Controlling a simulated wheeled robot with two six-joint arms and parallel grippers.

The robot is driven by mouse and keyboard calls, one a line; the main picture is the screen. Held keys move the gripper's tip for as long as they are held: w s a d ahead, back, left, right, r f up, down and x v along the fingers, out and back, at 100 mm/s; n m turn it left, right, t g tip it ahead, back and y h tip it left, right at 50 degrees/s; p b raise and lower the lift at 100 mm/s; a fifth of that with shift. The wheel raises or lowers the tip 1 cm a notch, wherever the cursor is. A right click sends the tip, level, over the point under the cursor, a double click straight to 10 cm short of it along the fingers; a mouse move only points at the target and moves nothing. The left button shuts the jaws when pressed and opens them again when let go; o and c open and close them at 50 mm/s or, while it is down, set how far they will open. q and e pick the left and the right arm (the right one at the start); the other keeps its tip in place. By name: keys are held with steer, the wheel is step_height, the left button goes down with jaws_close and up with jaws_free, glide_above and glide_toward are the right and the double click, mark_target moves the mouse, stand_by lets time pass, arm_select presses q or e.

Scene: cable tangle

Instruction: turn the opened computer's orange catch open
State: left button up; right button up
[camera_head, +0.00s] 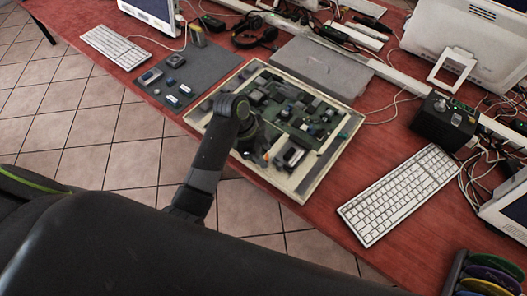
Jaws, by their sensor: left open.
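The opened computer (343,146) lies flat near the table's front edge, its green board and parts showing inside a pale frame. My left gripper (262,157) is over the front left part of the board, pointing down, and is open. A small orange spot (267,157) shows right at its fingertips and looks like the catch. The gripper partly covers it, so its position and any contact cannot be told. My left arm hides the computer's left front part. My right gripper is out of view.
A grey mat (213,62) with small parts lies left of the computer. A grey panel (318,68) lies behind it. A white keyboard (398,193) and a black box (443,122) are to the right. Cables run along the back. Bare red table shows right of the computer.

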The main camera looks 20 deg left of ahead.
arm_select(q)
steer(key=shift+f, duration=0.1)
steer(key=shift+c, duration=0.4)
steer(key=c, duration=0.9)
steer(key=shift+w+m+g+p, duration=0.15)
steer(key=shift+m+g+p, duration=0.25)
steer(key=shift+m+p, duration=0.45)
steer(key=shift+w+m+g+p, duration=0.15)
steer(key=shift+m+g+p, duration=0.55)
steer(key=shift+m, duration=1.25)
steer(key=o, duration=1)
